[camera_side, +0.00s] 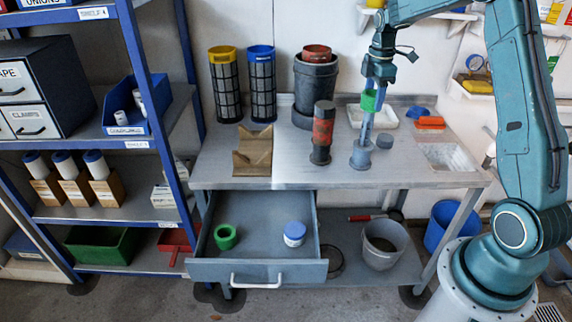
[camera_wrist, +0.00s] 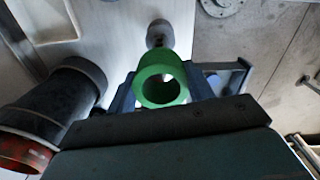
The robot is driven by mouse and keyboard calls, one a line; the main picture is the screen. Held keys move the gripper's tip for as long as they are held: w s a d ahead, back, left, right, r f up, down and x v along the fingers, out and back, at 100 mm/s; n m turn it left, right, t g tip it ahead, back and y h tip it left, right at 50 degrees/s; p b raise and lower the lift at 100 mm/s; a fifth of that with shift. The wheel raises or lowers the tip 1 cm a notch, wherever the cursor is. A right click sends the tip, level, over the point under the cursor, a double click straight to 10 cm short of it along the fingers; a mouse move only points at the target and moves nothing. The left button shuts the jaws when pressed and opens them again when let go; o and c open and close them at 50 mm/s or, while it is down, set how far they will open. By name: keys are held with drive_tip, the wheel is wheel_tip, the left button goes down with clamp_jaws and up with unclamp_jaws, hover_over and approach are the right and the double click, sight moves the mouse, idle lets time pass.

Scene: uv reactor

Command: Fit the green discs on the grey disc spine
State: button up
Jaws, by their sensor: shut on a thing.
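My gripper (camera_side: 372,92) is shut on a green disc (camera_side: 369,102), a thick ring, above the right part of the bench. In the wrist view the held ring (camera_wrist: 160,70) sits between the two fingers, its hole facing the camera. The grey disc spine (camera_side: 365,135) stands upright on the bench on a round base, directly below the held ring in the side view. I cannot tell whether the ring is around the spine's top or just above it. A second green disc (camera_side: 225,237) lies in the open drawer.
A dark cylinder with a red band (camera_side: 322,130) stands to the left, with a grey pot (camera_side: 316,85) behind. The open drawer (camera_side: 258,271) also holds a blue-and-white round container (camera_side: 295,233).

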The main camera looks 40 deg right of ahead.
sight(368, 127)
drive_tip(key=shift+f, duration=5.15)
drive_tip(key=o, duration=1.1)
drive_tip(key=shift+c, duration=0.2)
wheel_tip(368, 127, up, 14)
drive_tip(key=shift+f, duration=0.1)
drive_tip(key=shift+a, duration=0.1)
